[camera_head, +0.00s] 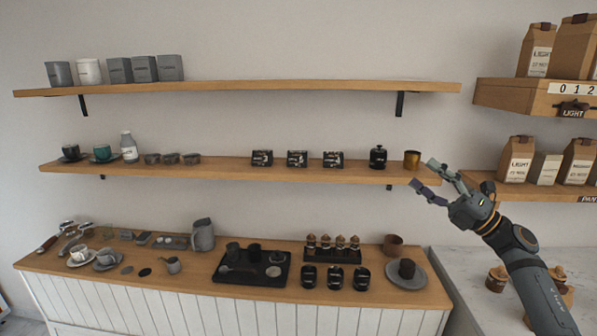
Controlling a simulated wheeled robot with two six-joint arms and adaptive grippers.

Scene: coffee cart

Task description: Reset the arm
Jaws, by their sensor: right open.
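My right gripper (432,181) is open and empty. Its arm comes in from the lower right. Its fingers point left, near the right end of the middle wooden shelf (225,168). A brass-coloured cup (412,159) stands at that end of the shelf, close to the fingertips in the picture. I cannot tell how far apart they are in depth. My left gripper is not in view.
A black jar (378,157) stands left of the brass cup. Right-hand shelves hold paper coffee bags (515,159). The wooden counter (200,289) below carries a black tray (222,277), a grey pitcher (203,235) and a round grey plate (420,279).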

